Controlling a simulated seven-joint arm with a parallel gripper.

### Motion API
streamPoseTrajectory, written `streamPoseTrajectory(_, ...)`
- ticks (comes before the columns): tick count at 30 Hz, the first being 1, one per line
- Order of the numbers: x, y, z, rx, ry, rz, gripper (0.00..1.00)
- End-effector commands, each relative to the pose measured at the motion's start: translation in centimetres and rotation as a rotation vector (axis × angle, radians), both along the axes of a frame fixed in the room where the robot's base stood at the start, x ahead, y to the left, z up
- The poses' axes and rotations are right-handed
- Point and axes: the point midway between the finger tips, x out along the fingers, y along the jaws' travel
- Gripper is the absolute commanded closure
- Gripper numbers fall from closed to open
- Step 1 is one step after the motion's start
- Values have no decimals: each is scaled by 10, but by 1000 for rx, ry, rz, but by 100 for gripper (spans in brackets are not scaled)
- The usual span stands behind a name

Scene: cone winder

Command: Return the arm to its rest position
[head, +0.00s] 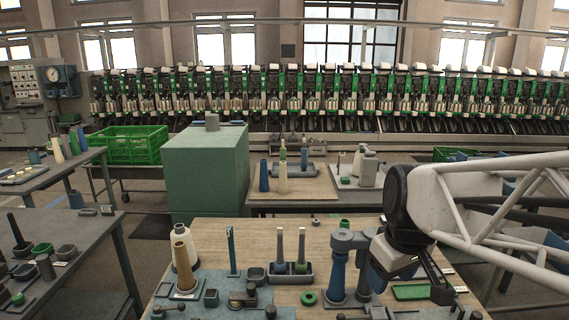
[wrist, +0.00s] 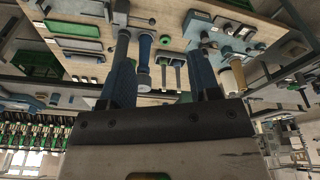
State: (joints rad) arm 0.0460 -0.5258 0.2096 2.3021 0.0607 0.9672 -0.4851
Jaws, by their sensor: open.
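My arm reaches in from the right in the head view, and my gripper (head: 404,276) hangs over the right part of the wooden-topped worktable (head: 330,240). In the wrist view the two blue fingers of my gripper (wrist: 160,48) stand well apart, with nothing held between them. Beyond them lie the tabletop and its parts. In the head view a blue post (head: 338,270) stands just left of my gripper. The fingertips are partly hidden among dark parts there, so I cannot tell how high they are above the table.
A grey tray with two upright spindles (head: 301,250), a green ring (head: 308,298), a tan cone (head: 185,248) and a green tray (head: 411,292) are on the worktable. A green cabinet (head: 205,172) stands behind it.

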Motion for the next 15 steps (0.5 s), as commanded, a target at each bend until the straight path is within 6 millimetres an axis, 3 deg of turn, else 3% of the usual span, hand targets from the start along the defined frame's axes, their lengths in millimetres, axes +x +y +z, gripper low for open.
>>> streamPoseTrajectory(6, -60, 4, -15, 20, -18, -239, 43)
streamPoseTrajectory(10, -84, 5, -25, 30, -28, -344, 43)
streamPoseTrajectory(15, -99, 6, -31, 38, -33, -415, 43)
